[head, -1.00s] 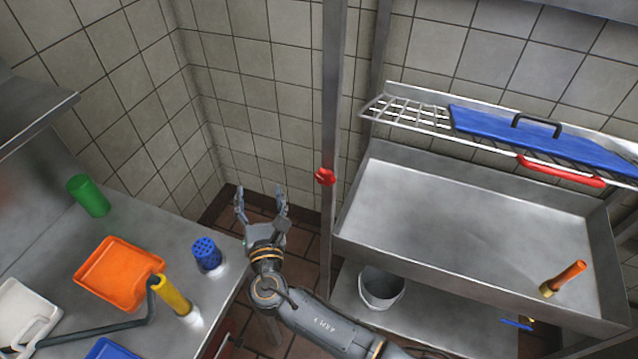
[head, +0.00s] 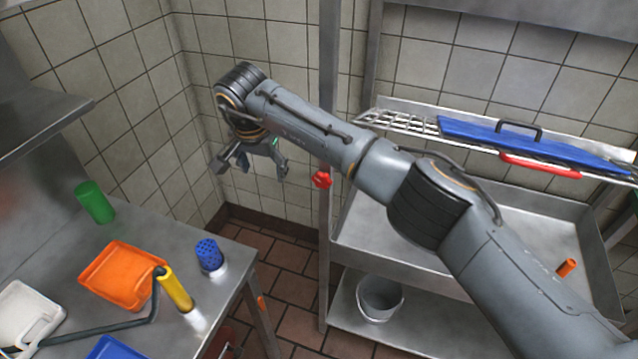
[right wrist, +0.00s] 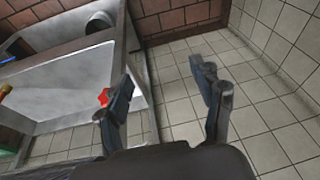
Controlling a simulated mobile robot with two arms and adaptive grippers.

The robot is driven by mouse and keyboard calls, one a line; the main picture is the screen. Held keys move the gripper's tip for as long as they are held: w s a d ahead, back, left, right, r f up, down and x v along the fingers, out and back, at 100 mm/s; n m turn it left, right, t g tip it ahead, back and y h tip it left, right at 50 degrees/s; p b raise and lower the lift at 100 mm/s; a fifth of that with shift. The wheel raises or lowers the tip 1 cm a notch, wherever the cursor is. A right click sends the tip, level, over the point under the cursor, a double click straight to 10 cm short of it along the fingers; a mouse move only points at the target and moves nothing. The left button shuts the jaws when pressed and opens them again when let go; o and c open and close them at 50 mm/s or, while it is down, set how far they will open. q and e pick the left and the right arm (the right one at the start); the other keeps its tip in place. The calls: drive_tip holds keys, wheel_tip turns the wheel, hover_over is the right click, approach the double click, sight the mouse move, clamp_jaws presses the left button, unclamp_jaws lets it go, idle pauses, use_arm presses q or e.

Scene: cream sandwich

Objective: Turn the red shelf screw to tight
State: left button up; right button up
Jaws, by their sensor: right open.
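The red shelf screw (head: 321,180) is a small red knob on the upright metal post (head: 327,120) in the middle of the head view. In the right wrist view the red screw (right wrist: 103,97) shows just left of one finger, partly hidden by it. My right gripper (head: 250,172) is open and empty, to the left of the screw and apart from it, with the arm reaching across in front of the post. Its two fingers (right wrist: 162,95) are spread in the right wrist view. My left gripper is not in view.
A steel counter (head: 160,232) at left holds an orange tray (head: 118,275), a blue holder (head: 209,254) and a green cup (head: 95,203). Free floor lies below the gripper.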

sight(319, 177)
drive_tip(key=d+r+h, duration=0.4)
drive_tip(key=d+r, duration=0.3)
drive_tip(key=p+x, duration=0.4)
drive_tip(key=x, duration=1)
drive_tip(key=shift+d+r, duration=0.1)
drive_tip(key=shift+d, duration=0.05)
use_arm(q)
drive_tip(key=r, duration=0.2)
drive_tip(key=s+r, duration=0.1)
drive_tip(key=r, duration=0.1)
use_arm(e)
drive_tip(key=c, duration=1.2)
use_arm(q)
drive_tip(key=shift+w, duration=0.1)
use_arm(e)
drive_tip(key=shift+o, duration=0.2)
